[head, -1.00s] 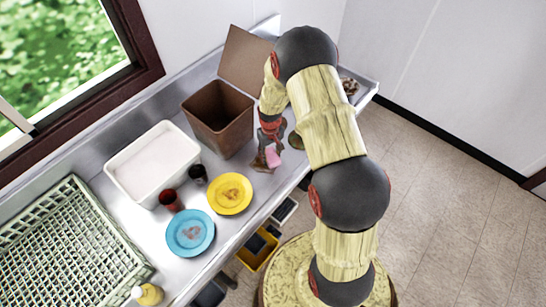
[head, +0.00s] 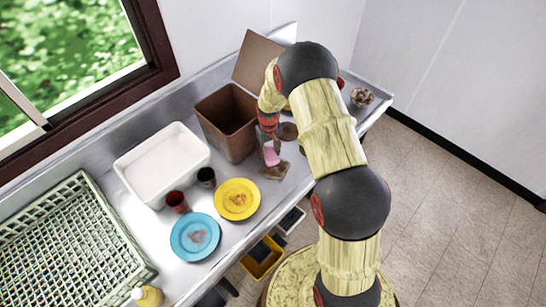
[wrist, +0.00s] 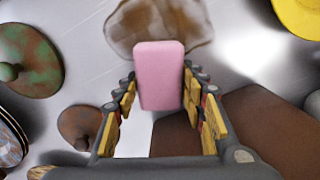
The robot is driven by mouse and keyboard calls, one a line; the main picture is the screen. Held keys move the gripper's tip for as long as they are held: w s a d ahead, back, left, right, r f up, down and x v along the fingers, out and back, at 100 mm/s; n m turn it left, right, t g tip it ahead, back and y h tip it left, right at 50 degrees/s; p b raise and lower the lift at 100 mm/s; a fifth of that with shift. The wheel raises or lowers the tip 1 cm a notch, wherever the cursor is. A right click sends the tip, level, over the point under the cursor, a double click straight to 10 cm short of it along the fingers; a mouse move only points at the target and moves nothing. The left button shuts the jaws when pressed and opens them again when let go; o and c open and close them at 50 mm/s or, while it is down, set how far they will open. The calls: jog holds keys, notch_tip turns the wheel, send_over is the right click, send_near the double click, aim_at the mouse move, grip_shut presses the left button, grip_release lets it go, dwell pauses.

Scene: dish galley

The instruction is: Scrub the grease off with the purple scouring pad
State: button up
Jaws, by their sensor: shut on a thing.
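A pink pad (head: 271,156), the only pad I see, is held in my gripper (head: 270,148). In the wrist view the pad (wrist: 159,75) sits between the fingers of my gripper (wrist: 160,92), which are shut on it. A brown, glossy grease smear (head: 275,172) lies on the steel counter near its front edge. In the wrist view the smear (wrist: 160,20) spreads past the pad's far end, and the pad overlaps its edge. I cannot tell whether the pad touches the counter.
A brown bin (head: 227,125) stands close behind my gripper. A yellow plate (head: 238,188), blue plate (head: 184,245), dark red cup (head: 177,202), white tub (head: 140,178) and green rack (head: 20,245) are to the left. A knobbed brown lid (wrist: 80,120) lies near my gripper.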

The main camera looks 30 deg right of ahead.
jog(key=shift+w+a, duration=0.15)
jog(key=shift+w, duration=0.35)
jog(key=shift+r, duration=0.1)
jog(key=shift+a, duration=0.15)
